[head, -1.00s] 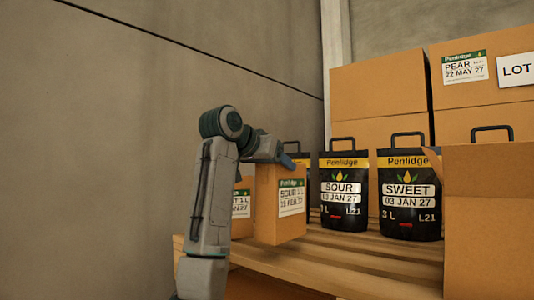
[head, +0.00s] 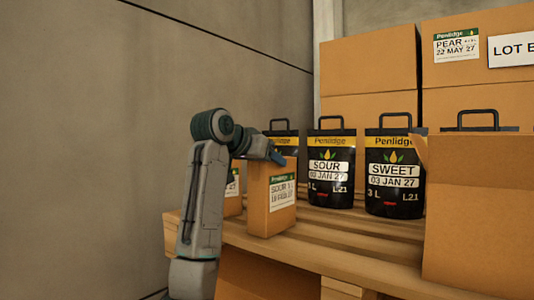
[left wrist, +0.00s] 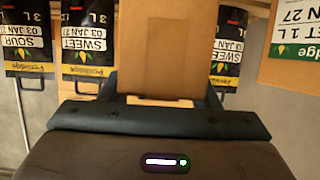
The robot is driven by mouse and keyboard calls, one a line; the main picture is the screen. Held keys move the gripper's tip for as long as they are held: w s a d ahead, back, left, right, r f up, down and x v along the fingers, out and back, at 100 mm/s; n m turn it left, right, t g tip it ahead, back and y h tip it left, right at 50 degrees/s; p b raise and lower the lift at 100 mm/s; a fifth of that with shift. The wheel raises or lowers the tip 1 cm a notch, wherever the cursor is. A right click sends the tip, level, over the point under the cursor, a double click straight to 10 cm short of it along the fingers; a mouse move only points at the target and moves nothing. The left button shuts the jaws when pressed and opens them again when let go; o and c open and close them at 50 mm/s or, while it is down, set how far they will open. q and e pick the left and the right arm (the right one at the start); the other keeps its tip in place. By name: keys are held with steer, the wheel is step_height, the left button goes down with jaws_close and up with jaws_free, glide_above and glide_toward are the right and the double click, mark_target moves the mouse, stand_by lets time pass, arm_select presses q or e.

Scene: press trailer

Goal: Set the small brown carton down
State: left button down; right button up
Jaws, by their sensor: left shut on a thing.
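The small brown carton (head: 257,207) has a green-topped white label reading SOUR. It is upright over the front left part of the wooden pallet (head: 325,243). I cannot tell whether its bottom touches the slats. My left gripper (head: 277,157) is shut on the carton's top. In the left wrist view the carton (left wrist: 165,45) sits between the fingers (left wrist: 160,88). My right gripper is not in view.
Another labelled carton (head: 235,190) stands just left, partly behind my arm. Black pouches marked SOUR (head: 331,168) and SWEET (head: 395,172) stand to the right. A large open box (head: 480,220) is at front right, with stacked boxes (head: 370,65) behind. Bare slats lie right of the carton.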

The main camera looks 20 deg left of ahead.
arm_select(q)
steer(key=c, duration=0.6)
jaws_free()
steer(key=shift+o, duration=0.6)
steer(key=shift+s, duration=0.2)
steer(key=shift+r, duration=0.15)
steer(key=shift+s+b, duration=0.15)
steer(key=shift+b, duration=0.2)
steer(key=b+v, duration=0.6)
steer(key=v, duration=0.5)
steer(key=shift+s+b, duration=0.2)
steer(key=shift+b, duration=0.2)
